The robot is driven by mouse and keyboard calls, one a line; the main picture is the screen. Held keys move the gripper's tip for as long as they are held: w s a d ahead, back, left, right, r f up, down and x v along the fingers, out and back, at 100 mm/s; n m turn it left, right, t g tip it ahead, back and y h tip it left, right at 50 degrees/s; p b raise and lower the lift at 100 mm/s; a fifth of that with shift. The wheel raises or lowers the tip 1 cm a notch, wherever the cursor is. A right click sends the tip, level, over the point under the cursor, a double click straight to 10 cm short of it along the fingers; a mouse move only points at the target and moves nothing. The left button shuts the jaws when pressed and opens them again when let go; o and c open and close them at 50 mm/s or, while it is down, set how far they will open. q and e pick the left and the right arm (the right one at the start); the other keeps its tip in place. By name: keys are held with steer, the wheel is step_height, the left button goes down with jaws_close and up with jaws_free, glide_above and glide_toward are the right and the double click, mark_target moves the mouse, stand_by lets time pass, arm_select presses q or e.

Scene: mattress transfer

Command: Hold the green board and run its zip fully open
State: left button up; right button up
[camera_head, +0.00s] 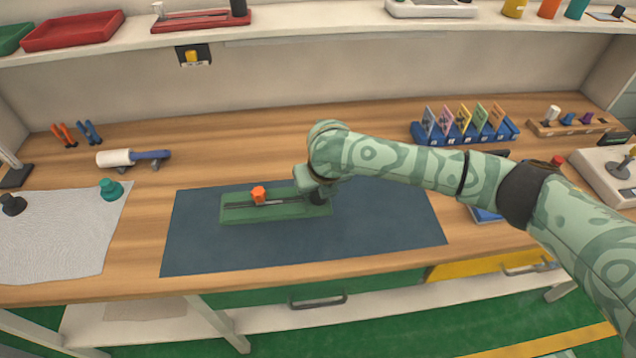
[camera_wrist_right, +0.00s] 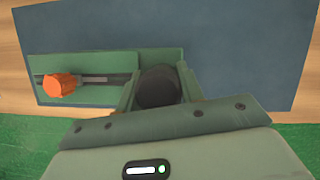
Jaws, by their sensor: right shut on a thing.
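The green board (camera_head: 240,213) lies flat on a dark blue mat (camera_head: 385,232). A dark zip track runs along it. An orange zip pull (camera_head: 258,195) stands on the track, left of the board's middle. In the right wrist view the orange pull (camera_wrist_right: 58,86) is at the left end of the visible track on the board (camera_wrist_right: 120,60). My right gripper (camera_head: 317,190) is at the board's right end, over a black round knob (camera_head: 318,199). In the right wrist view my right gripper (camera_wrist_right: 158,82) has its fingers closed on either side of the black knob (camera_wrist_right: 157,88). My left gripper is not in view.
A white cloth (camera_head: 60,235) with a teal knob (camera_head: 111,189) lies left of the mat. A white roller (camera_head: 115,158) and pliers (camera_head: 88,132) lie behind. A blue card rack (camera_head: 462,133) stands at the back right. The mat around the board is clear.

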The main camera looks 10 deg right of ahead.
steer(key=shift+f+b, duration=2.2)
steer(key=shift+f, duration=2.55)
